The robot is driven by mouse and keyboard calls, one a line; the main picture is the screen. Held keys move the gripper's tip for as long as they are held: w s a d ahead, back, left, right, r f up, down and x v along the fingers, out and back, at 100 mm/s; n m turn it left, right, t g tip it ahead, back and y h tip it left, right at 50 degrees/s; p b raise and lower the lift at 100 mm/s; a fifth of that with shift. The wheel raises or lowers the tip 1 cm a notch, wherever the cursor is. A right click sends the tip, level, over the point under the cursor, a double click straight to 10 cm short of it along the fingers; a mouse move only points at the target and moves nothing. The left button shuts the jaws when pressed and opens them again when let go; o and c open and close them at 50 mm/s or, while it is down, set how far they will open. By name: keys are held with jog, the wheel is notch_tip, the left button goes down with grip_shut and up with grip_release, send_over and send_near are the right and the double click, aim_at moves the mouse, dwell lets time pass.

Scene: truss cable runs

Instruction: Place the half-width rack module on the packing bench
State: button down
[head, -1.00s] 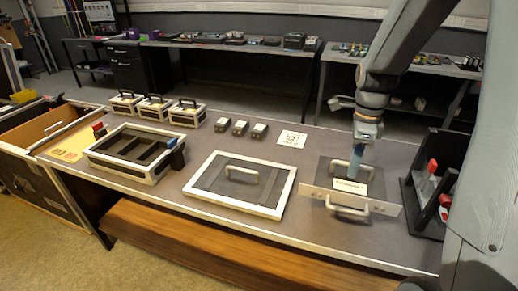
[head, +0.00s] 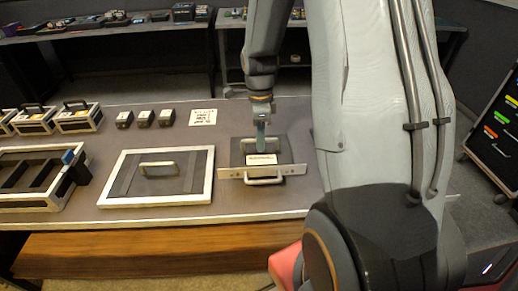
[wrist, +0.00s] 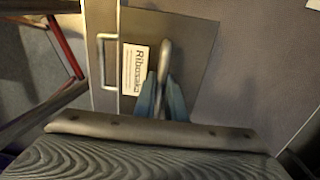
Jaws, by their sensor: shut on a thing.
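The half-width rack module is a dark flat box with a pale front panel (head: 236,174), a front handle and a white label (head: 262,159). In the head view it is over the right part of the grey bench (head: 120,125); I cannot tell whether it touches the top. My gripper (head: 260,142) points down at it from above. In the wrist view the two blue-grey fingers (wrist: 160,88) are shut on the module's top handle (wrist: 164,58), beside the label (wrist: 135,70). The module's dark top (wrist: 190,45) also shows there.
A silver-framed lid (head: 205,178) with a handle lies left of the module. An open case (head: 45,200) with dark dividers is farther left. Three small dark boxes (head: 145,118) and a printed sheet (head: 203,117) lie behind. My arm hides the bench's right side.

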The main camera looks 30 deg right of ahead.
aim_at(261, 155)
jog(key=shift+f+p, duration=0.35)
jog(key=shift+f, duration=1.65)
jog(key=shift+f, duration=0.1)
jog(key=c, duration=1.8)
grip_release()
